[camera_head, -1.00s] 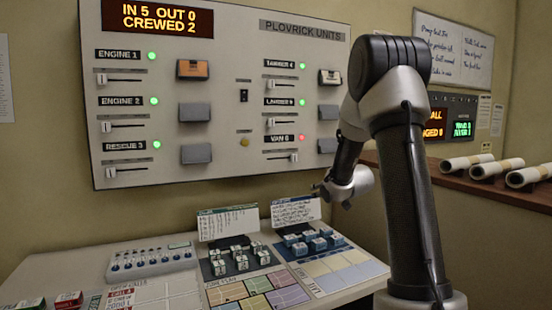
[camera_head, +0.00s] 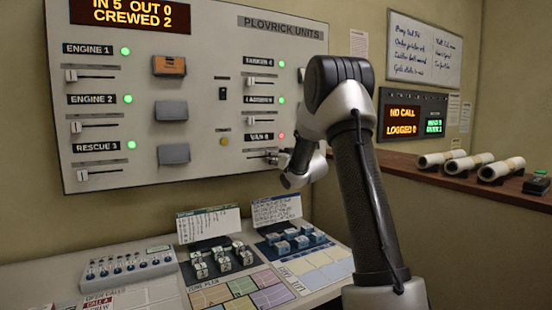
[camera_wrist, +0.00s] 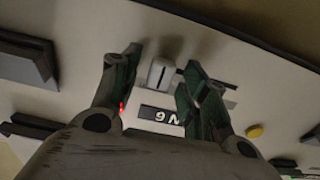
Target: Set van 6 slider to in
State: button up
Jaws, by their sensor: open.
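The van 6 slider is on the wall panel, under the VAN 6 label (camera_head: 261,137) and its red light (camera_head: 281,135). In the head view my gripper (camera_head: 274,156) is at the right part of this slider and partly hides it. In the wrist view the slider's pale knob (camera_wrist: 160,73) sits between the two fingers of my gripper (camera_wrist: 161,62), above the upside-down label (camera_wrist: 160,114). The fingers are open, with a gap on each side of the knob. I cannot tell whether either one touches it.
The other unit sliders, such as engine 1 (camera_head: 72,75), have green lights and knobs at the left. The ladder slider (camera_head: 252,99) is just above. A yellow button (camera_head: 224,141) is left of van 6. The desk (camera_head: 140,291) with blocks lies below.

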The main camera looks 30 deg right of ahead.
jog(key=shift+c, duration=0.2)
grip_shut()
jog(key=a, duration=1)
jog(key=shift+s+a, duration=0.1)
jog(key=shift+a, duration=0.1)
jog(key=shift+o, duration=0.2)
grip_release()
jog(key=shift+a, duration=0.1)
jog(key=shift+s, duration=0.1)
send_near(248, 157)
jog(key=s, duration=0.5)
jog(key=shift+s+f, duration=0.1)
jog(key=shift+s, duration=0.3)
